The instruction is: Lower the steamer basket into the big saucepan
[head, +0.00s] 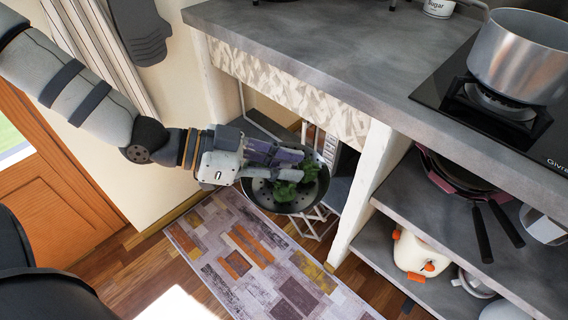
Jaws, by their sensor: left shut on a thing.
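The steamer basket (305,198) is a dark, round, perforated bowl with green leafy pieces (287,190) in it. My left gripper (289,163) is shut on the steamer basket at its far left side. The basket hangs in the air in front of the counter, lower than the worktop. The big saucepan (505,64) is a shiny steel pot on the stove at the upper right, well apart from the basket. The pot's inside is only partly visible. My right gripper is not in view.
The grey worktop (330,45) has an edge between the basket and the saucepan. The black stove (450,100) carries the saucepan. A patterned rug (255,265) lies on the floor.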

